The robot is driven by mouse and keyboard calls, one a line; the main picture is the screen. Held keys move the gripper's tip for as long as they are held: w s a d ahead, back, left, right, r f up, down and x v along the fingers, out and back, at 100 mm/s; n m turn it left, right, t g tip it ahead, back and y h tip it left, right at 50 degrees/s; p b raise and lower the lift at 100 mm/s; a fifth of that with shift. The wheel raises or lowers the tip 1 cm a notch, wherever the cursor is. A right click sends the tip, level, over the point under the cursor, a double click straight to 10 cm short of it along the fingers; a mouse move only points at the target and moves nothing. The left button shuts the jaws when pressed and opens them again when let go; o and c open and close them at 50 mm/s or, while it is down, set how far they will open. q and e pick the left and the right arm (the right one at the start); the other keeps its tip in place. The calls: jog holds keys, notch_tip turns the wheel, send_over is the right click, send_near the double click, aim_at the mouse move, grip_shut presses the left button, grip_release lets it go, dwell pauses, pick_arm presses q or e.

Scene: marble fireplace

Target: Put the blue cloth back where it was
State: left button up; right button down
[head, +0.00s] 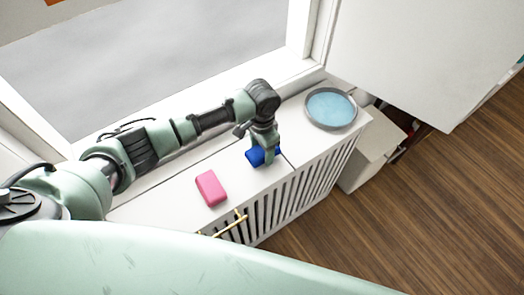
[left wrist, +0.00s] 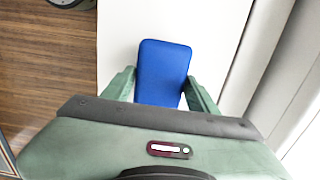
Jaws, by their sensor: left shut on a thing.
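The blue cloth (head: 254,157) is a small folded block at the white cabinet top, near its middle. My left gripper (head: 265,158) points down over it and is shut on it. In the left wrist view the blue cloth (left wrist: 162,72) lies between the two green fingers (left wrist: 160,92), with its far end sticking out beyond them. Whether it touches the cabinet top I cannot tell. My right gripper is in neither view.
The white slatted cabinet (head: 165,210) runs below a window. A pink block (head: 211,188) lies on it, left of the blue cloth. A round grey dish with a blue inside (head: 331,108) stands at its right end. Wooden floor (head: 400,200) lies to the right.

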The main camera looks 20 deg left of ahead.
pick_arm(q)
jog(key=shift+f, duration=0.65)
jog(key=shift+f, duration=0.15)
jog(key=o, duration=1.2)
notch_tip(320, 180, up, 12)
jog(key=shift+r, duration=0.2)
